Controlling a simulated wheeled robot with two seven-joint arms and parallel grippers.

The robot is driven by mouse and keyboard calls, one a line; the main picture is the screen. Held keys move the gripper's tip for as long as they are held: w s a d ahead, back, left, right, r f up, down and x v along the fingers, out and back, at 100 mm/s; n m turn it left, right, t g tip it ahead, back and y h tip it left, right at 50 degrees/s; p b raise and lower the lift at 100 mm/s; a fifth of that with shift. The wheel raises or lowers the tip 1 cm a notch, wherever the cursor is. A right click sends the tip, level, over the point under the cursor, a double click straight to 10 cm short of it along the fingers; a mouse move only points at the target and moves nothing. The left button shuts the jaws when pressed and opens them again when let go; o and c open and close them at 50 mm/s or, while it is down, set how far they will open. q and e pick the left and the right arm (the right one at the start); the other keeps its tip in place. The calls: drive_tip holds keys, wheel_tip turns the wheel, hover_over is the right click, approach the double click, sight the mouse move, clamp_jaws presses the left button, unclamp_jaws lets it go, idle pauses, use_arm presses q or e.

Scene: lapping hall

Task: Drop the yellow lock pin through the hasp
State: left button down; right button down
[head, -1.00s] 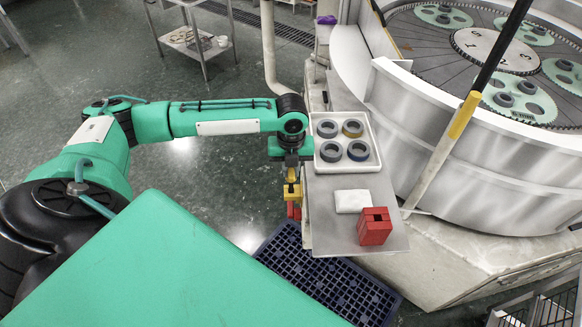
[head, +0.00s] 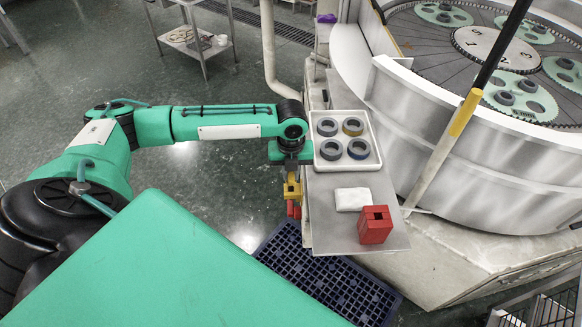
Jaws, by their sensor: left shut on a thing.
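My left gripper (head: 292,199) hangs pointing down, just off the left edge of the steel shelf. It is shut on the yellow lock pin (head: 292,189). Red parts show just below the yellow; I cannot tell whether they belong to the pin or to the fingertips. A red block (head: 376,231) with a dark square opening in its top stands upright near the shelf's front right corner. It looks like the hasp. The gripper is apart from it, to its left and a little farther back. My right gripper is not in view.
The steel shelf (head: 330,234) also bears a white folded cloth (head: 352,199) and a white tray (head: 341,115) with several dark rings. A pole (head: 446,150) and the round lapping machine (head: 455,155) stand to the right. A blue grid mat (head: 322,284) lies below.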

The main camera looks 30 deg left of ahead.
use_arm(q)
drive_tip(key=shift+f+b, duration=0.5)
drive_tip(key=shift+f, duration=1.3)
drive_tip(key=c, duration=1.3)
unclamp_jaws()
wheel_tip(320, 180, up, 13)
drive_tip(key=b, duration=0.4)
drive_tip(key=shift+f+b, duration=0.2)
drive_tip(key=shift+b, duration=0.1)
drive_tip(key=shift+r, duration=0.55)
